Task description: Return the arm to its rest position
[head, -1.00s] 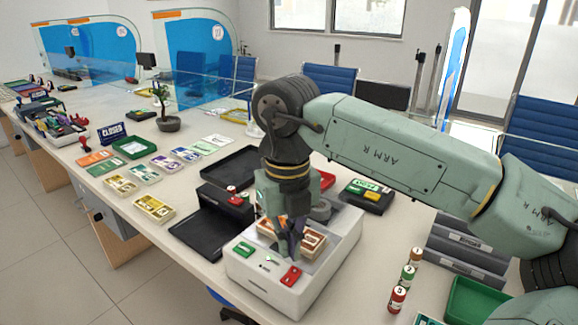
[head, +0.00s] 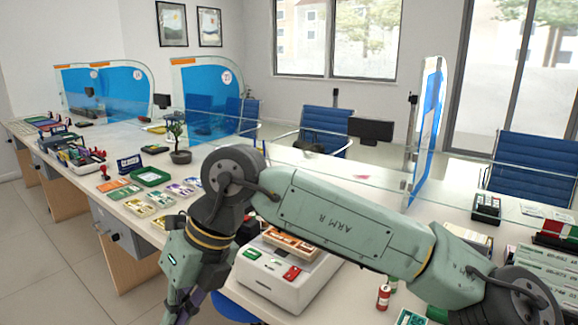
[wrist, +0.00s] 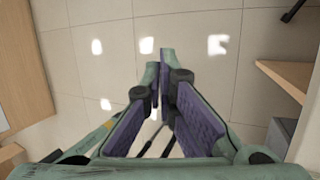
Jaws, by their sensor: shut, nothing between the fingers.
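My arm (head: 345,222) reaches across the lower right of the head view, its links green with dark joints. My gripper (head: 182,310) hangs low at the front of the counter (head: 150,236), pointing down, with its tips near the bottom edge of the picture. In the wrist view my gripper (wrist: 160,66) shows its two purple-lined fingers with their tips together and nothing between them. Only floor tiles (wrist: 190,22) lie beyond the tips, so the gripper is out over the floor and clear of the counter.
A white box (head: 282,285) with banknote bundles stands on the counter just right of my gripper. A glass screen (head: 427,135) rises behind the arm. Wooden panels (wrist: 18,75) flank the open floor in the wrist view.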

